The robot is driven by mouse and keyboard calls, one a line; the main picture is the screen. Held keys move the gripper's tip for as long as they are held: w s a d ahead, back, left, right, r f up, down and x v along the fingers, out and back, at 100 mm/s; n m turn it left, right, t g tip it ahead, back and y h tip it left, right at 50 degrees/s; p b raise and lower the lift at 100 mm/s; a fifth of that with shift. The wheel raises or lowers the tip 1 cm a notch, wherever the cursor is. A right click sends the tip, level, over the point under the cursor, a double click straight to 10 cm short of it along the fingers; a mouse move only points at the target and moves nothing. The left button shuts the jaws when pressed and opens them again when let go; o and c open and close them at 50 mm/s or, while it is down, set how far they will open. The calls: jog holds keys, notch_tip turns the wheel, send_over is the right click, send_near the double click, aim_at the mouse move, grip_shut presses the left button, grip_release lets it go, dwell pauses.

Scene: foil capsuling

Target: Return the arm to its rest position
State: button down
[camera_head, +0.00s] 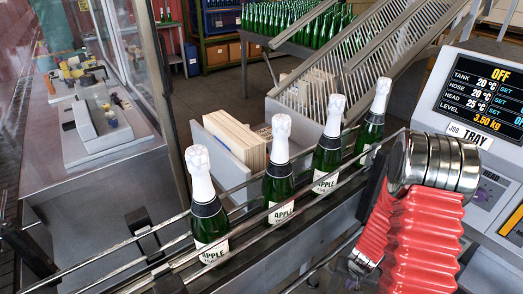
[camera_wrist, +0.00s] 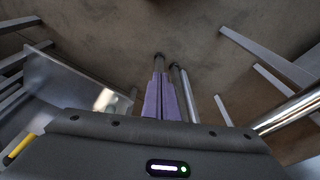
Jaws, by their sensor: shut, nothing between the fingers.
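My gripper (camera_wrist: 161,80) shows in the wrist view as two purple fingers side by side, shut with nothing between them. It points at a brown floor (camera_wrist: 120,35), with metal bars and rods around. The fingers touch nothing that I can make out. The gripper does not show in the head view, so where it is relative to the bottles there is hidden.
Several green bottles with white foil capsules, the nearest (camera_head: 206,215), stand upright in a row between conveyor rails (camera_head: 140,240). A control panel (camera_head: 485,100) reading OFF is at right. A machine with a glass guard is at left.

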jog(key=s+a+r+n+t, duration=0.1)
jog(key=s+a+r, duration=0.3)
jog(key=r, duration=1)
jog(key=s+a+r+n+t, duration=0.1)
jog(key=s+a+r, duration=0.4)
jog(key=r, duration=1)
jog(key=s+a+r+n+t, duration=0.1)
jog(key=s+a+r+n, duration=0.2)
jog(key=r, duration=1.1)
jog(key=s+a, duration=0.2)
jog(key=a, duration=0.2)
jog(key=shift+s+r+t+y, duration=0.2)
jog(key=shift+t+y, duration=0.1)
jog(key=shift+y, duration=0.1)
